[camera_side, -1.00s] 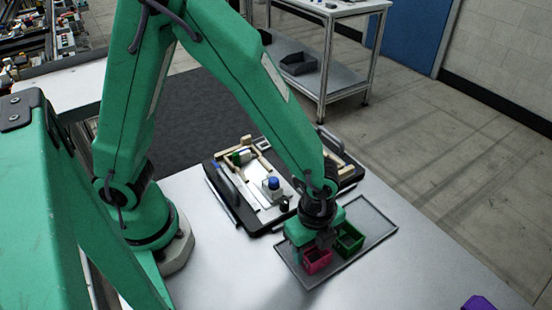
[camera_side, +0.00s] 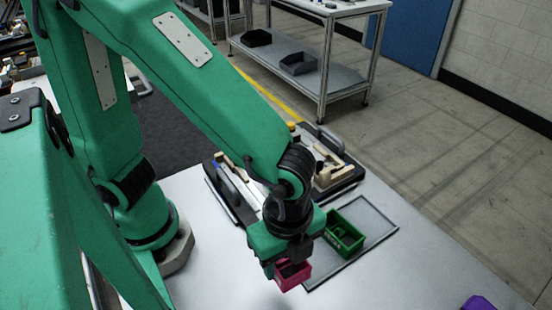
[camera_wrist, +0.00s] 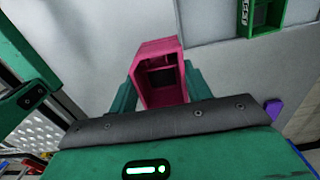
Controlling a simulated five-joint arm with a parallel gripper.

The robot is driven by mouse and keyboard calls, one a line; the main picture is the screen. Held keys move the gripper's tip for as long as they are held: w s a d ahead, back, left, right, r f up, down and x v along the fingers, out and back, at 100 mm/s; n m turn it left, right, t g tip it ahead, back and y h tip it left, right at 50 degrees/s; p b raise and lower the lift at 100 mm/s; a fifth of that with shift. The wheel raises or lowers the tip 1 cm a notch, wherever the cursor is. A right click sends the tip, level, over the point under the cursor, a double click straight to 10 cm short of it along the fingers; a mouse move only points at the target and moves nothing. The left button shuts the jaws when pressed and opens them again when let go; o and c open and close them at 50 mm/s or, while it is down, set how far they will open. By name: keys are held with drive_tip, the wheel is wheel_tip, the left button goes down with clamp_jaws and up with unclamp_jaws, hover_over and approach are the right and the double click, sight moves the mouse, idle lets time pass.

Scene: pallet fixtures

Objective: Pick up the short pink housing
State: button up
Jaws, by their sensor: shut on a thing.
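The short pink housing (camera_side: 292,275) is an open box. In the side view it hangs under my gripper (camera_side: 281,262), beside the front left of the grey tray. In the wrist view the housing (camera_wrist: 158,72) sits between the two green fingers of my gripper (camera_wrist: 158,84), which are shut on its sides. Its dark inside shows. It appears raised above the table, though the gap under it is hard to judge. Part of it is hidden behind the gripper in the side view.
A green housing (camera_side: 344,232) stands on the grey tray (camera_side: 375,225) to the right; it also shows in the wrist view (camera_wrist: 262,14). A black pallet fixture (camera_side: 335,186) with wooden parts lies behind. A purple thing (camera_side: 478,303) is at the lower right.

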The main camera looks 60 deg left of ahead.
drive_tip(key=shift+s+d+r, duration=0.2)
drive_tip(key=shift+s+r, duration=0.15)
drive_tip(key=shift+s, duration=0.15)
drive_tip(key=shift+s+d+r, duration=0.2)
drive_tip(key=shift+s+r, duration=0.1)
drive_tip(key=shift+s, duration=0.2)
drive_tip(key=w+a, duration=0.4)
drive_tip(key=a, duration=0.3)
drive_tip(key=w+a+r, duration=0.1)
drive_tip(key=w+a, duration=0.4)
drive_tip(key=a, duration=0.2)
drive_tip(key=w+a, duration=0.4)
drive_tip(key=a, duration=0.3)
drive_tip(key=shift+w+a+r, duration=0.2)
drive_tip(key=shift+a+r, duration=0.05)
drive_tip(key=shift+a, duration=0.05)
drive_tip(key=a, duration=0.9)
drive_tip(key=shift+s+a+r, duration=0.15)
drive_tip(key=shift+s+r, duration=0.1)
drive_tip(key=shift+f, duration=0.2)
